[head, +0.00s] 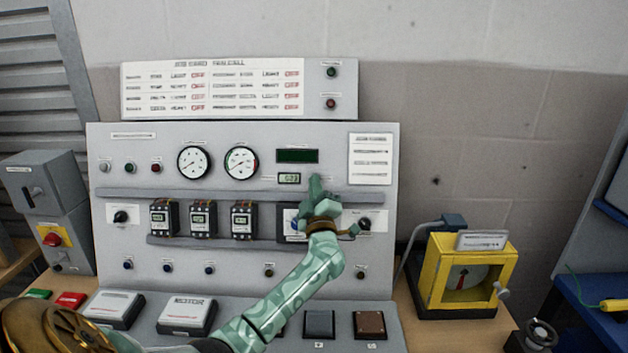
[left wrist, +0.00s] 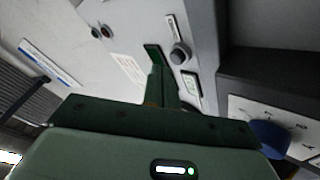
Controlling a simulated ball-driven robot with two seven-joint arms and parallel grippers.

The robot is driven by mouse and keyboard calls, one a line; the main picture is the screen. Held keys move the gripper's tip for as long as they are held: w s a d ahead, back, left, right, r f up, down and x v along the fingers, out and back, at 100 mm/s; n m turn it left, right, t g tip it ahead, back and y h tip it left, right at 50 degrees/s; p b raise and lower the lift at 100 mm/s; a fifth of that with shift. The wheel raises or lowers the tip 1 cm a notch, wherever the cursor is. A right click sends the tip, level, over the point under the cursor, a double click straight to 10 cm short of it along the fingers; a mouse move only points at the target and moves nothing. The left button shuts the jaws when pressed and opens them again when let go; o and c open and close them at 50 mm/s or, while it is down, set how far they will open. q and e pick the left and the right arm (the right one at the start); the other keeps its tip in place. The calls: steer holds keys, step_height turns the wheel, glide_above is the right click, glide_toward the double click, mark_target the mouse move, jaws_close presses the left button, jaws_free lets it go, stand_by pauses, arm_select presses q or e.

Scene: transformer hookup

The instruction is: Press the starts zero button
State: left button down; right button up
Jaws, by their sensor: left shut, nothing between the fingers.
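My left gripper (head: 315,185) is shut and empty, with its fingertips in front of the grey panel (head: 230,268), just right of a small counter window (head: 289,178) and below a dark green display (head: 297,156). In the left wrist view, the shut fingers (left wrist: 164,84) point at the panel. A round dark grey button (left wrist: 180,54) with a small label strip shows just beyond and right of the fingertips, next to the counter window (left wrist: 193,90). The label is too small to read. In the head view my gripper hides this button. I cannot tell whether the fingers touch the panel.
Two round gauges (head: 194,162) sit left of the display. Several black relay modules (head: 200,219) stand on a rail below. A dark selector knob (head: 364,224) is close right of my wrist.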

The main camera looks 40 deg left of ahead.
arm_select(q)
steer(key=shift+w+a, duration=0.1)
steer(key=shift+w+a+f, duration=0.15)
steer(key=shift+w, duration=0.05)
steer(key=shift+w+a+f+b, duration=0.1)
steer(key=shift+w+a+b, duration=0.15)
steer(key=shift+w+b, duration=0.1)
stand_by(0.9)
steer(key=shift+s, duration=0.1)
steer(key=shift+s+d+r+p, duration=0.3)
steer(key=shift+s+d+p, duration=0.05)
steer(key=shift+p, duration=0.5)
steer(key=shift+s+d, duration=0.1)
steer(key=shift+s, duration=0.15)
steer(key=shift+f, duration=0.1)
